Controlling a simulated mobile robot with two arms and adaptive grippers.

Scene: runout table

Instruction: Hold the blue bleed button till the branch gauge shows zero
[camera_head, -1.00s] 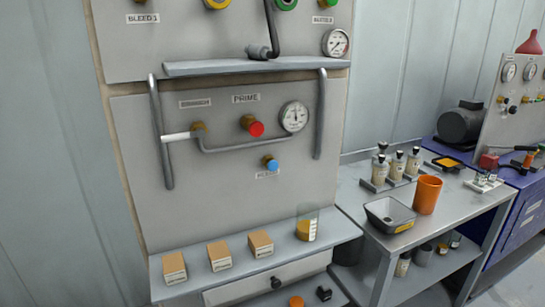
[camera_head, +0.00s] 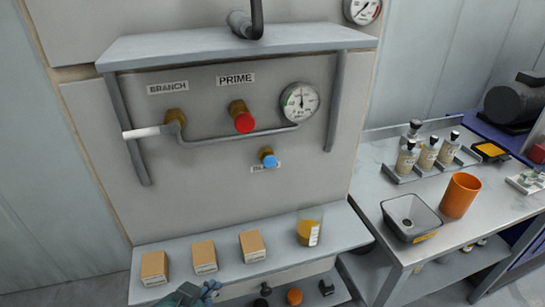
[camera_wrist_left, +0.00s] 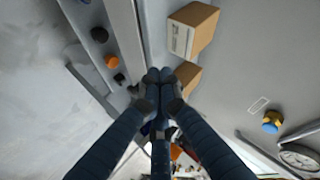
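The blue bleed button (camera_head: 269,161) sits on a brass fitting low on the grey panel, with a small, partly covered label below it. It shows in the left wrist view (camera_wrist_left: 269,125) at the right. The round gauge (camera_head: 300,102) is above and right of the button. Its needle is too small to read surely. My left gripper (camera_head: 210,288) is at the bottom of the head view, in front of the lower shelf, well below and left of the button. In the left wrist view, its fingertips (camera_wrist_left: 159,76) are together with nothing between them. My right gripper is not in view.
A red PRIME button (camera_head: 244,122) and a pipe with a white handle (camera_head: 141,132) are above the blue button. An upper shelf (camera_head: 230,45) overhangs. A side bench holds an orange cup (camera_head: 460,195).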

